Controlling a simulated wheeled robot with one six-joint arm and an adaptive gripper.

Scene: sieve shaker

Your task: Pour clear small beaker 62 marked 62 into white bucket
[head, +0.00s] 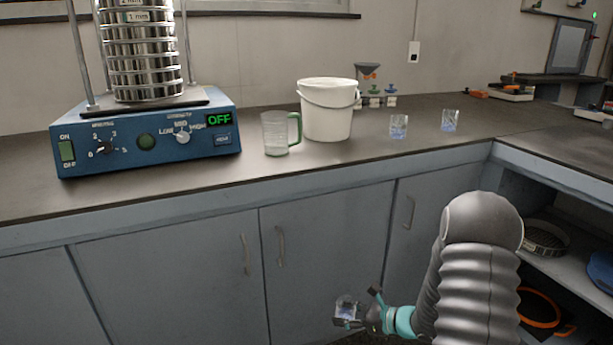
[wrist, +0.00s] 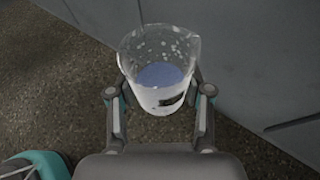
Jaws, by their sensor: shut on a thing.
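A clear small beaker (wrist: 158,62) is between the fingers of my gripper (wrist: 159,98), which is shut on it. It holds some bluish-grey contents and carries a dark label that I cannot read. In the head view the held beaker (head: 346,309) is low in front of the cabinet doors, below the counter top, with my gripper (head: 358,312) at its right side. The bucket's inside is mostly hidden.
A green-handled clear jug (head: 276,134) stands left of the bucket. Two small clear beakers (head: 399,127) (head: 450,121) stand to its right. The blue sieve shaker (head: 150,140) with stacked sieves reads OFF. The counter edge and cabinet doors (head: 325,255) lie behind my gripper.

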